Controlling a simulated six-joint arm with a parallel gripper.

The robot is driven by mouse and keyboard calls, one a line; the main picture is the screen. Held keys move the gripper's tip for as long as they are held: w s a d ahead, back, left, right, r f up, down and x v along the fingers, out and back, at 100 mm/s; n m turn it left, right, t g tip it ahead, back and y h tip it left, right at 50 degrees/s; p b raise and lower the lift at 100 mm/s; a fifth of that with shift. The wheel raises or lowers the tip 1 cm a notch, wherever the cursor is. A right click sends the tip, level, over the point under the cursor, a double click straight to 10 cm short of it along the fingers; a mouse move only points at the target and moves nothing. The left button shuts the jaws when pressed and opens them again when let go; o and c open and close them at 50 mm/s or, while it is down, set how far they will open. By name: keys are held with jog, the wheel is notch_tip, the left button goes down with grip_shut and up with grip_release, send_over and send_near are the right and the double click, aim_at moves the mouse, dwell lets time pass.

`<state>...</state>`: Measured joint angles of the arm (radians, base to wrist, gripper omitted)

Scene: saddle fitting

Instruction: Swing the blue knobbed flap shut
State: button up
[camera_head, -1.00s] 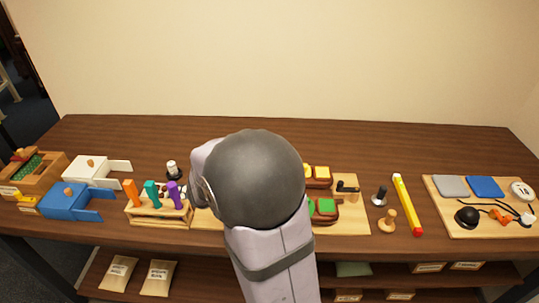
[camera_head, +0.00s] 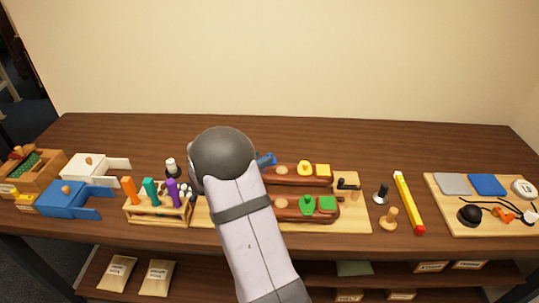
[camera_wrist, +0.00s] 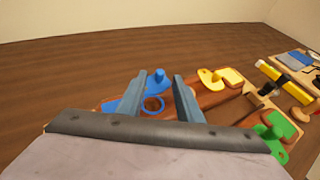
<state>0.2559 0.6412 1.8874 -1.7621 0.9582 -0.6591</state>
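The blue knobbed flap (camera_wrist: 158,78) shows in the wrist view, its upright knob seen between my fingertips. Blue also shows lower down, around a ring-shaped outline and left of the left finger. My gripper (camera_wrist: 160,76) is open, with one finger on each side of the knob in the picture. I cannot tell whether either finger touches it. In the head view, a small blue piece (camera_head: 266,159) shows just right of my wrist, at the back of the wooden board (camera_head: 352,218). My arm hides the gripper and the board's left part there.
Yellow (camera_head: 305,167) and green (camera_head: 308,204) knobbed pieces sit on dark red-brown blocks to the right. A rack of colored pegs (camera_head: 160,213) stands left of my arm. A blue box (camera_head: 65,202) stands farther left. The table behind the board is clear.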

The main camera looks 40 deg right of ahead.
aim_at(268, 155)
jog(key=shift+p+x, duration=0.85)
jog(key=shift+x, duration=2.4)
jog(key=shift+f, duration=0.1)
jog(key=shift+c, duration=0.4)
grip_shut()
